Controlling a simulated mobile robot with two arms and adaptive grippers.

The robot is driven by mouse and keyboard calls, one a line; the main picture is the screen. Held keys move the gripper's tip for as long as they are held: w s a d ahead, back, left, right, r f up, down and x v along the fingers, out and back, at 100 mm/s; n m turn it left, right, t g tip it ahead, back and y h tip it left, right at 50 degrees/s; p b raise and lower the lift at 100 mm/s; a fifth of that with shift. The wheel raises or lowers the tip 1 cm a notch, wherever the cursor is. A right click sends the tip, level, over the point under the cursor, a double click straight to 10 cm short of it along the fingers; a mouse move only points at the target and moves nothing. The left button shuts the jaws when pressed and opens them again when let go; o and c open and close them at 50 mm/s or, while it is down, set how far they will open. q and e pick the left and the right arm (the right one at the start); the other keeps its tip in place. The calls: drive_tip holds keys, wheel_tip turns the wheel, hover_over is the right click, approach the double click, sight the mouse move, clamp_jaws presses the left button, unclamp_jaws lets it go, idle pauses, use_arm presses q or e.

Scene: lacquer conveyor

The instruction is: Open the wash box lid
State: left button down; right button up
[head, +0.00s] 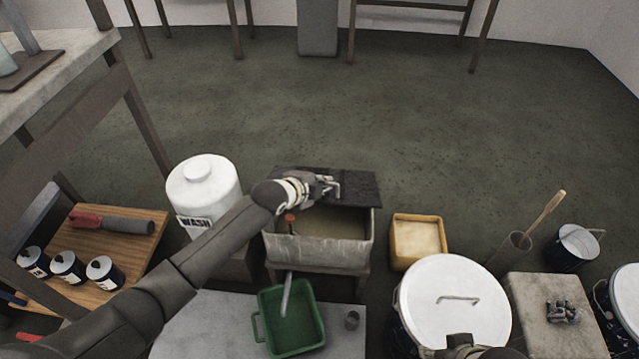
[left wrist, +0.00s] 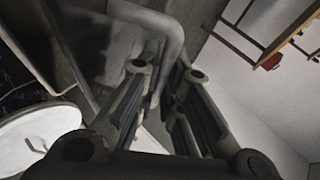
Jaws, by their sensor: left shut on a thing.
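The wash box (head: 318,252) is a grey, worn trough on a stand in the middle of the head view. Its dark lid (head: 358,188) is raised along the back side, and the murky brown inside shows in front of it. My left gripper (head: 328,186) is at the lid, shut on the lid handle (head: 337,189). In the left wrist view the handle is a curved grey bar (left wrist: 172,40) between the fingers (left wrist: 160,85). Only a small part of my right arm shows at the bottom edge; its fingers cannot be made out.
A white tank (head: 203,190) labelled WASH stands left of the box. A green tray (head: 292,318) is in front, a yellow container (head: 418,240) to the right. A white-lidded drum (head: 453,305) stands front right. The floor behind is clear.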

use_arm(q)
drive_tip(key=shift+w+a+r, duration=0.1)
drive_tip(key=shift+w+r, duration=0.1)
drive_tip(key=shift+w+r+p, duration=0.25)
drive_tip(key=shift+r+p, duration=0.1)
drive_tip(key=shift+p, duration=0.15)
drive_tip(key=shift+w+r+p, duration=0.55)
drive_tip(key=shift+w+r, duration=0.2)
drive_tip(key=shift+w, duration=0.05)
use_arm(e)
drive_tip(key=x, duration=0.8)
drive_tip(key=shift+s+g, duration=0.3)
drive_tip(key=shift+s, duration=0.1)
drive_tip(key=shift+a+f, duration=0.1)
drive_tip(key=shift+a, duration=0.05)
